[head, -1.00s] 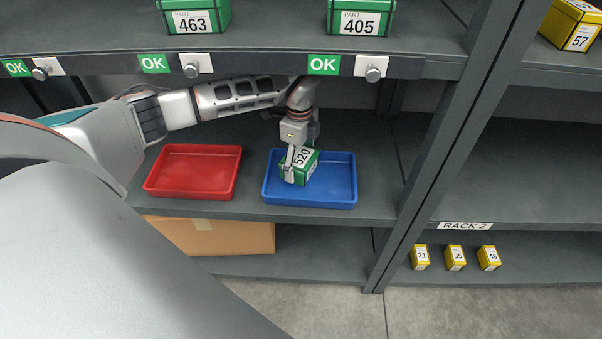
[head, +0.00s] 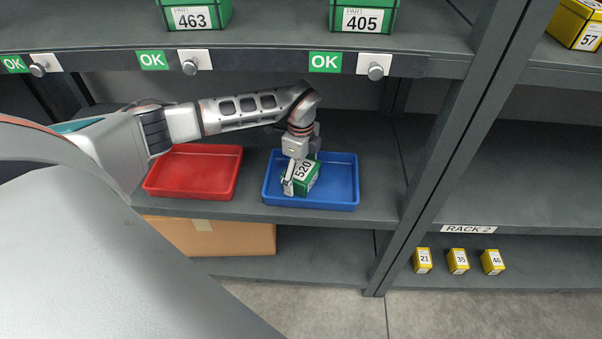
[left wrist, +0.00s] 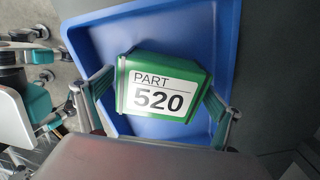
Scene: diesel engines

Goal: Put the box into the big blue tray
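The green box (head: 307,175), labelled 520, is inside the blue tray (head: 340,180) on the middle shelf, toward the tray's left half. My left gripper (head: 289,186) reaches down over the box. In the left wrist view, the green box (left wrist: 163,88) lies between the two fingers, which press against its sides, with the blue tray (left wrist: 108,42) around and beneath it. I cannot tell whether the box's underside touches the tray floor. My right gripper is not in view.
An empty red tray (head: 193,172) stands left of the blue tray. The upper shelf edge (head: 270,62) runs above my left arm, and a rack post (head: 455,150) stands to the right. A cardboard box (head: 235,237) is on the shelf below.

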